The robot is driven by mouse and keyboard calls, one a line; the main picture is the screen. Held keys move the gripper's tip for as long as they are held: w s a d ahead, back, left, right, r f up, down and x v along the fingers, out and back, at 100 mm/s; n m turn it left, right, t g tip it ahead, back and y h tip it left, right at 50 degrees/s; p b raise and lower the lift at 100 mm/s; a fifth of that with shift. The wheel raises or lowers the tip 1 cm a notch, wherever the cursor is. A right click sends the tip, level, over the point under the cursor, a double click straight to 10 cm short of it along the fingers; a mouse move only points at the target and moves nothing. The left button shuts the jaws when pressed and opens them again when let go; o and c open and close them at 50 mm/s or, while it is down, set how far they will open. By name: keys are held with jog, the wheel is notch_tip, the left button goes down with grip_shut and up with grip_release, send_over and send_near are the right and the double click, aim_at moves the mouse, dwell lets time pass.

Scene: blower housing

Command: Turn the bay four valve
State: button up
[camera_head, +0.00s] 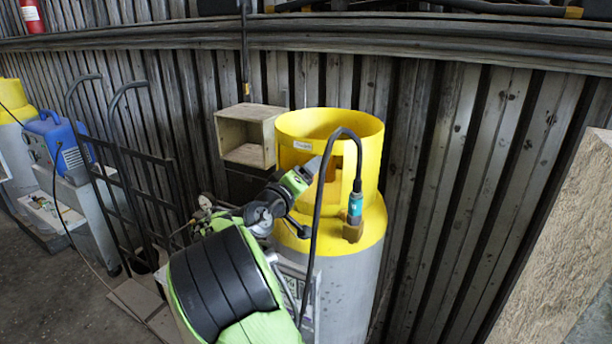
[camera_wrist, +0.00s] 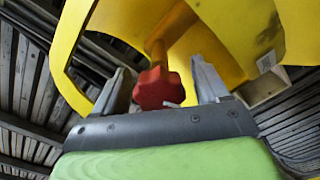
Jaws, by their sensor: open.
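The valve's red knob (camera_wrist: 158,89) shows in the wrist view on a brass stem (camera_wrist: 160,48), inside the opening of the yellow collar (camera_wrist: 245,35). My gripper (camera_wrist: 160,70) is open, with one finger on each side of the knob. Gaps show between the knob and both fingers. In the head view, my gripper (camera_head: 306,172) reaches to the opening of the yellow collar (camera_head: 362,150) on top of the grey cylinder (camera_head: 350,285). The knob is hidden there. No bay number is readable.
A black hose (camera_head: 318,215) with a teal connector (camera_head: 355,205) loops beside my gripper. A wooden box (camera_head: 250,135) is behind left. A hand truck (camera_head: 125,165) and blue machine (camera_head: 58,145) stand left. A corrugated wall (camera_head: 450,180) is close behind; a wooden panel (camera_head: 565,240) stands right.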

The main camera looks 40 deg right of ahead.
jog(key=b+v, duration=0.2)
jog(key=v, duration=1.3)
jog(key=shift+a, duration=0.35)
jog(key=shift+s, duration=0.1)
